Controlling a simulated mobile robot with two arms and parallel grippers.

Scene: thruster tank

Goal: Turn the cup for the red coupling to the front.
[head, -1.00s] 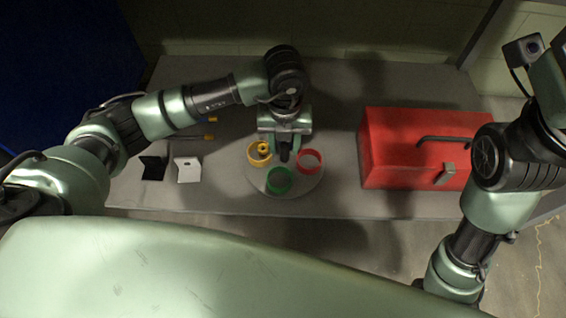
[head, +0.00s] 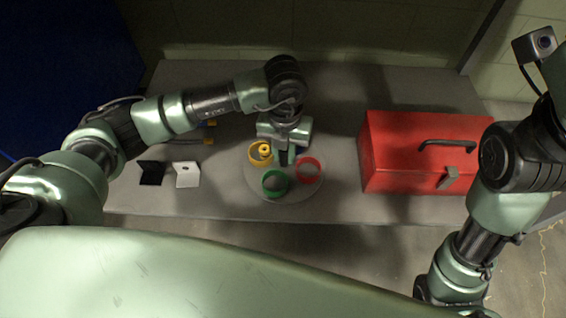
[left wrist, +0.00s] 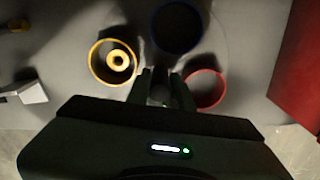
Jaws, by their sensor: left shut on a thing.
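A round grey turntable (head: 292,192) carries coloured cups. The red cup (head: 308,169) is on its right side, a little toward the front. The green cup (head: 275,183) is at the front, slightly left. The yellow cup (head: 252,160) is at the left with a yellow ring (head: 265,149) inside. The left wrist view shows the red cup (left wrist: 222,88), the yellow cup (left wrist: 93,70) and a blue cup (left wrist: 154,35) at the far side, hidden in the head view. My left gripper (head: 286,158) points down at the turntable's middle, shut on a centre piece mostly hidden between its fingers.
A red toolbox (head: 400,155) with a black handle stands to the right. A black bracket (head: 151,173) and a white bracket (head: 187,175) lie to the left, with yellow-ended tools (head: 209,141) behind them. The grey bench (head: 330,85) is clear at the back.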

